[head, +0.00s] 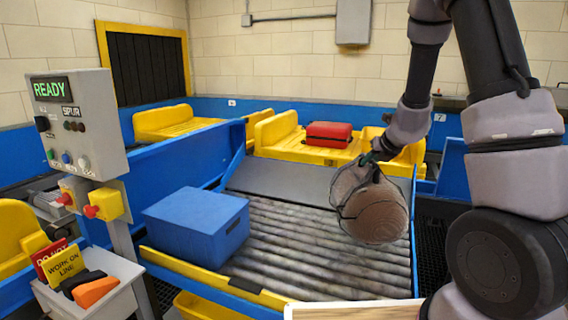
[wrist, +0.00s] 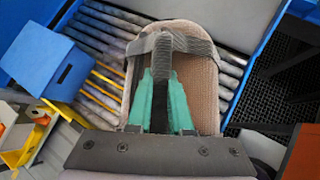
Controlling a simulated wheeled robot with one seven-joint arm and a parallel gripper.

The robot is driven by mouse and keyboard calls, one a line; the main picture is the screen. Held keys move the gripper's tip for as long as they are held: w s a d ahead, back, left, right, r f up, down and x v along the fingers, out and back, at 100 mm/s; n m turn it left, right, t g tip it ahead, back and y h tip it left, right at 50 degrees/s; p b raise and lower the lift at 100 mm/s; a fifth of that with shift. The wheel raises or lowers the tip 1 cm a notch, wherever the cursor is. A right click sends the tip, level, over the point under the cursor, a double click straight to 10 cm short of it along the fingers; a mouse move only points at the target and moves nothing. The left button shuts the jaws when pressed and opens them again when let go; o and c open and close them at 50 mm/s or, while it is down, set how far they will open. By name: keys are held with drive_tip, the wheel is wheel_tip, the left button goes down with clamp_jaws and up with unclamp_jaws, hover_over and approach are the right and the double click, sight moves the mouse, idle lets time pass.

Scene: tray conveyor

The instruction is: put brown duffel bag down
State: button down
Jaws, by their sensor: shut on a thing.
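The brown duffel bag (head: 377,214) hangs from my gripper (head: 369,160) at the right side of the roller conveyor (head: 300,258). Grey-green straps wrap the bag. In the wrist view, the teal fingers of my gripper (wrist: 160,100) are closed on the bag's dark strap, with the brown bag (wrist: 200,88) behind them and rollers (wrist: 103,85) around it. The bag looks to be over the rollers; I cannot tell whether its underside touches them.
A blue lidded box (head: 196,226) sits on the left of the rollers. A red suitcase (head: 328,134) lies on a yellow tray (head: 283,150) behind. A control post reading READY (head: 77,120) stands at left. Rollers between box and bag are clear.

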sight(370, 178)
drive_tip(key=shift+m+h, duration=0.6)
drive_tip(key=shift+m, duration=0.1)
drive_tip(key=f, duration=0.2)
drive_tip(key=s+f, duration=0.1)
drive_tip(key=f, duration=0.3)
drive_tip(key=shift+s+a+f, duration=0.15)
drive_tip(key=shift+s+a, duration=0.05)
drive_tip(key=shift+s, duration=0.1)
drive_tip(key=shift+s+d+f+m+h, duration=0.1)
drive_tip(key=shift+d+f+m+h, duration=0.2)
drive_tip(key=shift+f+m, duration=0.1)
drive_tip(key=shift+d+r+m, duration=0.2)
drive_tip(key=shift+m, duration=0.1)
drive_tip(key=shift+s, duration=0.15)
